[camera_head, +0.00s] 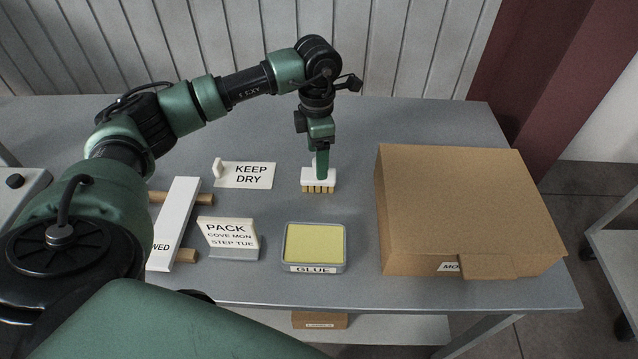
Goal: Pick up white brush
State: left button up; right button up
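The white brush (313,178) stands on the grey table near its middle, bristles down, with tan bristles along its front edge. My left gripper (322,178) points straight down at it, and its green fingertip end meets or overlaps the top of the brush. The fingers line up in this view, so I cannot tell whether they are open or shut on the brush. The bristles appear to be at table level. My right gripper is not in view.
A glue tray (314,269) with a yellow pad sits in front of the brush. A KEEP DRY sign (230,181), a PACK sign (233,253) and a white board (174,225) on wooden strips are left. A big cardboard box (455,195) fills the right.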

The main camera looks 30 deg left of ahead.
aim_at(308, 177)
pick_arm(q)
jog(key=shift+f+p, duration=0.35)
jog(key=shift+f, duration=0.5)
notch_tip(308, 177, down, 5)
jog(key=shift+d+r+p, duration=0.15)
jog(key=shift+r+p, duration=0.05)
jog(key=shift+p, duration=0.7)
jog(key=shift+f, duration=0.2)
grip_shut()
